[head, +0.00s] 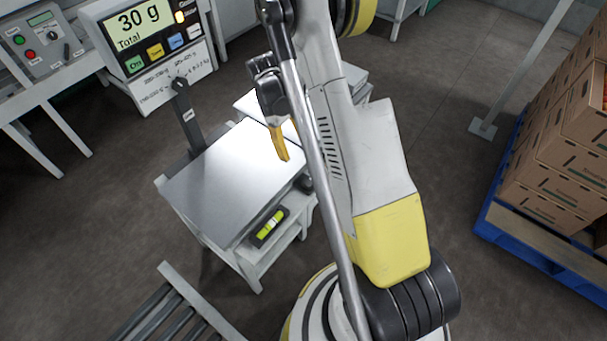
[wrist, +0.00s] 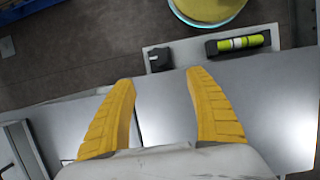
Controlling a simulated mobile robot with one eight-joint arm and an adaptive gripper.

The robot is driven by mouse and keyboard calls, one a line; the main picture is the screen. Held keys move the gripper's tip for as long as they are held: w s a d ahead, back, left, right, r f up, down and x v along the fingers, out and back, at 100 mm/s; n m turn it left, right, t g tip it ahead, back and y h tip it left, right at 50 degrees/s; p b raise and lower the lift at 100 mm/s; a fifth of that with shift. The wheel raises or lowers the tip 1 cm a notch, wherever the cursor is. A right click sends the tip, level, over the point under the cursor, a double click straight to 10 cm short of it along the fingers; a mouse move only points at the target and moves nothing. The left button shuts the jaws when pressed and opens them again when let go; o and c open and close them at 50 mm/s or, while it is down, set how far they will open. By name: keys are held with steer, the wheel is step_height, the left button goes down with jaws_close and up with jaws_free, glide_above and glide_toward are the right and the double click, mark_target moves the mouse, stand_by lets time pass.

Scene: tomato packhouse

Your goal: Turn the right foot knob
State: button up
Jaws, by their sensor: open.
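The bench scale has a bare metal weighing plate (head: 215,175), which also fills much of the wrist view (wrist: 265,95). A small black knob (wrist: 160,59) sits on the pale ledge at the plate's edge, just beyond my fingertips in the wrist view. In the head view a dark piece at that corner (head: 304,184), partly hidden by my arm, appears to be the same knob. My gripper (wrist: 161,80) is open and empty, its yellow fingers spread above the plate; they are apart from the knob. In the head view one yellow finger of it shows (head: 281,146).
A spirit level (head: 270,226) with a yellow-green vial lies on the ledge, beside the knob in the wrist view (wrist: 238,43). The scale display (head: 145,38) reads 30 g Total. A roller conveyor (head: 170,310) is at lower left. Cartons (head: 550,165) stand on a blue pallet (head: 500,215) at right.

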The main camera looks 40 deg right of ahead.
mark_target(309, 180)
steer(key=shift+g, duration=0.3)
steer(key=b+x, duration=0.1)
steer(key=x, duration=0.4)
steer(key=b+x, duration=0.2)
steer(key=x, duration=0.3)
steer(key=b+x, duration=0.1)
steer(key=x, duration=0.4)
steer(key=shift+w+d+f+b, duration=0.2)
steer(key=shift+w+f+b, duration=0.1)
steer(key=shift+b, duration=0.1)
steer(key=c, duration=1.2)
steer(key=shift+n, duration=0.8)
steer(key=o, duration=1.2)
steer(key=shift+w+r, duration=0.1)
